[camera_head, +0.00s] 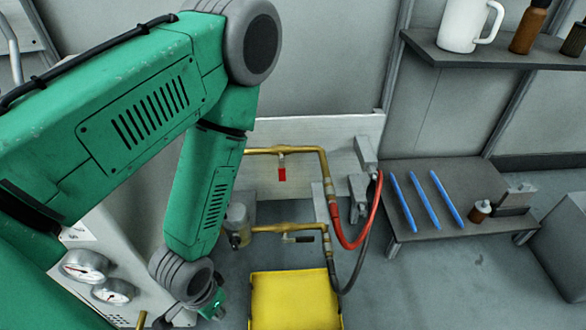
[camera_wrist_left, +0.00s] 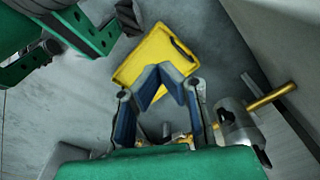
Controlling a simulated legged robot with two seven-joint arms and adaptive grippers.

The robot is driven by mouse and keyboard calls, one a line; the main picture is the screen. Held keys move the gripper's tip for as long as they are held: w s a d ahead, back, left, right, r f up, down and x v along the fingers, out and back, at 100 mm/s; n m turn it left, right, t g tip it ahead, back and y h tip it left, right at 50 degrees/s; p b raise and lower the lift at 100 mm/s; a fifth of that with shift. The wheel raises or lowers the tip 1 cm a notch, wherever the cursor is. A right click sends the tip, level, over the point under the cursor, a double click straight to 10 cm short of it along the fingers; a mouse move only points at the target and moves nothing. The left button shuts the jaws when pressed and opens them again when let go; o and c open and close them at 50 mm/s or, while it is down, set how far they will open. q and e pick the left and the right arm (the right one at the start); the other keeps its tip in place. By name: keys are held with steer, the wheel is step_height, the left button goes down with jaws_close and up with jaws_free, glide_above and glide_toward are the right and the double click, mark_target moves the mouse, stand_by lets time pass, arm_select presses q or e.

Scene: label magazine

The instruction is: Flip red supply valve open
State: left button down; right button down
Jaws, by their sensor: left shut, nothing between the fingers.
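The red valve handle (camera_head: 282,174) hangs straight down from the upper brass pipe (camera_head: 268,151) in the head view. A red hose (camera_head: 362,232) runs from that pipe's lower end. My left arm crosses the left of the head view, and its wrist is low, left of and below the red handle, apart from it. My left gripper (camera_wrist_left: 160,78) shows in the wrist view with its fingers shut and empty, pointing toward the yellow box (camera_head: 295,301). The red handle cannot be made out in the wrist view. I do not see my right gripper.
A lower brass pipe (camera_head: 268,229) carries a dark valve handle (camera_head: 299,239). Pressure gauges (camera_head: 85,266) sit on a white cabinet at left. Several blue rods (camera_head: 424,201) lie on a low table at right. A shelf (camera_head: 480,57) above holds a white mug (camera_head: 464,24) and bottles.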

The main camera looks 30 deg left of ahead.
arm_select(q)
steer(key=shift+d, duration=0.1)
steer(key=w+a+r+n+t+p, duration=0.1)
steer(key=w+a+r+t+p, duration=0.1)
steer(key=w+a+p, duration=0.2)
steer(key=w+a+r+n+t+p, duration=0.1)
steer(key=w+a+r+n+p, duration=0.1)
steer(key=w, duration=0.9)
steer(key=w+a+r+n+t+h+p, duration=0.1)
steer(key=w+a+r+n+t+p, duration=0.1)
steer(key=w+a+p, duration=0.4)
steer(key=shift+w+a+r+t, duration=0.3)
steer(key=shift+w+r, duration=0.45)
steer(key=shift+w, duration=0.1)
steer(key=w+a+r+h, duration=0.1)
steer(key=w+a, duration=0.1)
steer(key=w, duration=0.7)
steer(key=shift+a+r+n+t+h, duration=0.3)
steer(key=shift+t, duration=0.1)
